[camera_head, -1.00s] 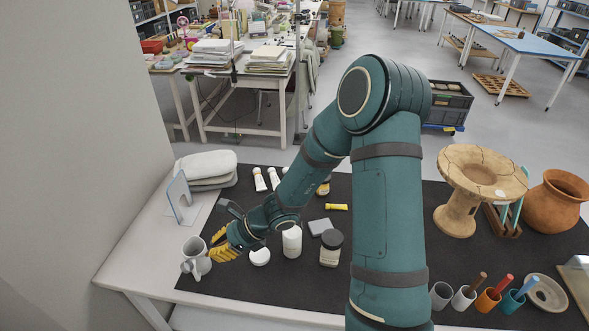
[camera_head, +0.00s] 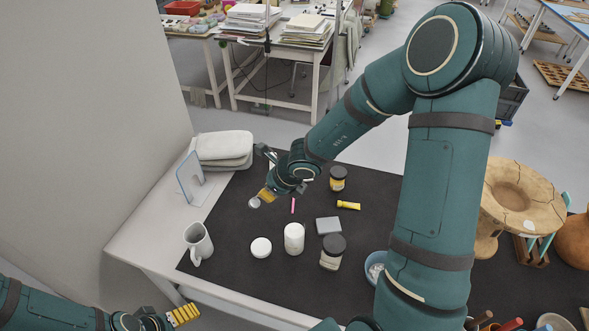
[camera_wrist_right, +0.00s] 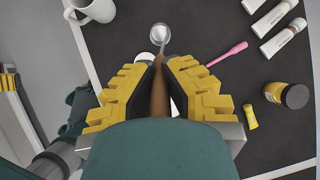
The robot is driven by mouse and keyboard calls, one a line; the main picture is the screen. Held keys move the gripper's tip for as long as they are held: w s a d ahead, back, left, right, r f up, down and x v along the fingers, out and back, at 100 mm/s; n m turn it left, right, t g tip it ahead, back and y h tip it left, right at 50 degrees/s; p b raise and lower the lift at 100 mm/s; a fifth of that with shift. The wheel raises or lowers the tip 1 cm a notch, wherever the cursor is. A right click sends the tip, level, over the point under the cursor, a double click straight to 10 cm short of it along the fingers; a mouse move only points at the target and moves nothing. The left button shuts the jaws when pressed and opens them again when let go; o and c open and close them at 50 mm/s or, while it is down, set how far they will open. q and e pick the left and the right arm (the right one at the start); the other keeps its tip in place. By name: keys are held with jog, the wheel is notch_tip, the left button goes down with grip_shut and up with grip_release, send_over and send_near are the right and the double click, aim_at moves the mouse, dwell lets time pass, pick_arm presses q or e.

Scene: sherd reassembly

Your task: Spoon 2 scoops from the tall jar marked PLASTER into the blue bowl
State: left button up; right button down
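My right gripper (camera_head: 267,194) is shut on a spoon with a brown handle (camera_wrist_right: 158,96) and a shiny metal bowl (camera_wrist_right: 160,34). It holds the spoon over the far left of the dark mat; the spoon's bowl also shows in the head view (camera_head: 254,203). A tall white jar (camera_head: 294,238) stands in the mat's middle, beside a round white lid (camera_head: 261,247); its label is not readable. The blue bowl (camera_head: 373,262), with something pale inside, is partly hidden behind my right arm. My left gripper (camera_head: 183,315) is at the lower left; its finger gap is unclear.
The mat's front left is clear.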

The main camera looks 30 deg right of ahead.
pick_arm(q)
notch_tip(320, 180, up, 6)
jog(key=p, duration=0.5)
pick_arm(e)
jog(key=s+d+r+m+g+h, duration=0.3)
jog(key=s+r+m+g+h, duration=0.15)
jog(key=s+r, duration=0.3)
pick_arm(q)
notch_tip(320, 180, down, 11)
jog(key=b, duration=1)
jog(key=shift+s, duration=0.2)
pick_arm(e)
notch_tip(320, 180, down, 12)
jog(key=shift+w+r+y, duration=0.15)
jog(key=shift+w+y, duration=0.2)
jog(key=shift+w, duration=0.05)
pick_arm(q)
jog(key=shift+d, duration=0.1)
pick_arm(e)
jog(key=shift+n+g, duration=0.25)
